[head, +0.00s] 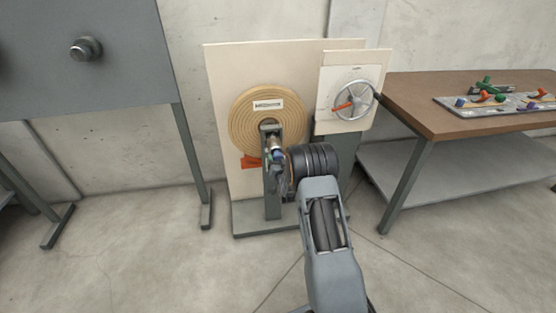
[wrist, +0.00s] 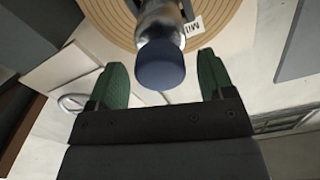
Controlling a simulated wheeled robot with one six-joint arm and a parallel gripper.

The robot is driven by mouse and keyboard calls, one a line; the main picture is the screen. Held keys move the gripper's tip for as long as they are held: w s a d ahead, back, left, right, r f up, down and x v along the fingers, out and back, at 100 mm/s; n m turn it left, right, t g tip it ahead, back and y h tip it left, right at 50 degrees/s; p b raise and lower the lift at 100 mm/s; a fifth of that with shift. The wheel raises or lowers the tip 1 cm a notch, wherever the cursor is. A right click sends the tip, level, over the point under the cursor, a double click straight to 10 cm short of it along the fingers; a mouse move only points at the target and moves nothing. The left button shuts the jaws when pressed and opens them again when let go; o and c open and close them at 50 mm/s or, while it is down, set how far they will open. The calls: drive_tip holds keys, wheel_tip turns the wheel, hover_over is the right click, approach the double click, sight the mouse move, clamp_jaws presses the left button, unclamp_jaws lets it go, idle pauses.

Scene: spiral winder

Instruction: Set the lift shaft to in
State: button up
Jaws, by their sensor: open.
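A shaft with a dark blue end knob and a metallic body, which I take for the lift shaft (wrist: 161,66), points towards the wrist camera in front of the spiral disc. My gripper (wrist: 163,72) is open, with one green finger on each side of the blue knob and a visible gap on both sides. In the head view my gripper (head: 284,170) is by the post in front of the disc and partly hides the shaft (head: 272,143). How far the shaft is pushed in cannot be told.
A tan spiral disc (head: 246,118) with a label sits on a pale board (head: 222,75). To its right is a handwheel (head: 354,100) with an orange handle. A brown table (head: 425,105) holding small coloured parts stands at right, and a grey panel (head: 130,75) with a knob at left.

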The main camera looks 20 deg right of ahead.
drive_tip(key=shift+w+d, duration=0.15)
drive_tip(key=shift+w, duration=0.6)
drive_tip(key=shift+c, duration=0.3)
